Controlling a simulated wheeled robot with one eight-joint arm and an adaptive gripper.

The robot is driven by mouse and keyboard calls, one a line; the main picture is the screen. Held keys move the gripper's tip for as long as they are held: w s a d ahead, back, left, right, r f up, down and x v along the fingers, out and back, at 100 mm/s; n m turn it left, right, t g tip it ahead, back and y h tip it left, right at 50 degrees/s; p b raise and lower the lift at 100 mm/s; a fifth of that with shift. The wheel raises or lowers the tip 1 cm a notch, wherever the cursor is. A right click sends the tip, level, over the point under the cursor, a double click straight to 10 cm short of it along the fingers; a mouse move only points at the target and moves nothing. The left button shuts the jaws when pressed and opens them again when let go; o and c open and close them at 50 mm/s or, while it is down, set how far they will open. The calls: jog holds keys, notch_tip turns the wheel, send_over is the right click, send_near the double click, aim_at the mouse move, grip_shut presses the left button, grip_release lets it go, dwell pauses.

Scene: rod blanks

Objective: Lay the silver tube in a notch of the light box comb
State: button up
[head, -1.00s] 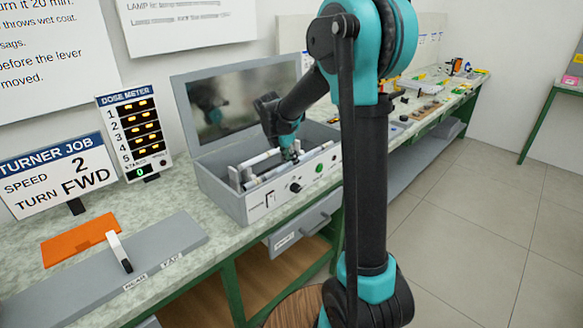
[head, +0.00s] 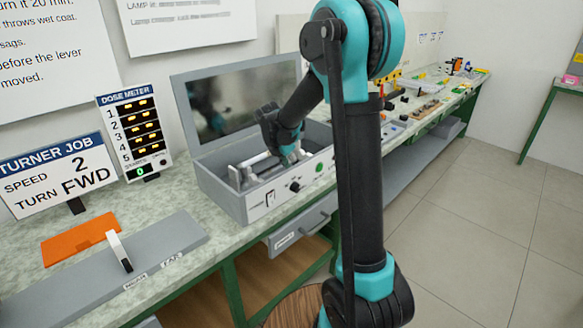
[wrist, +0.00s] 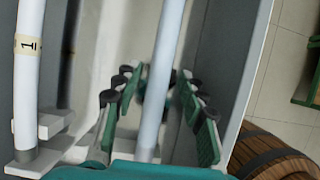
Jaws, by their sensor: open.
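The open grey light box (head: 228,205) stands on the bench with its mirrored lid up. My gripper (head: 290,157) is down inside it, towards the right end. In the wrist view my gripper (wrist: 158,88) is open, its green-and-black fingers on either side of a pale, silvery tube (wrist: 165,45). This looks like the silver tube, though its colour is close to that of the lamp. It runs lengthwise between the fingers, with its near end hidden by my gripper. A pale notched piece (wrist: 54,124), perhaps the comb, is at lower left. I cannot tell whether the tube sits in a notch.
A white lamp tube (wrist: 27,80) marked 1 runs along the box's left side in the wrist view. The box walls are close on both sides.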

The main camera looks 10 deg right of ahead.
jog(key=shift+r, duration=0.1)
jog(key=v, duration=1.2)
jog(key=shift+c, duration=0.2)
dwell(0.6)
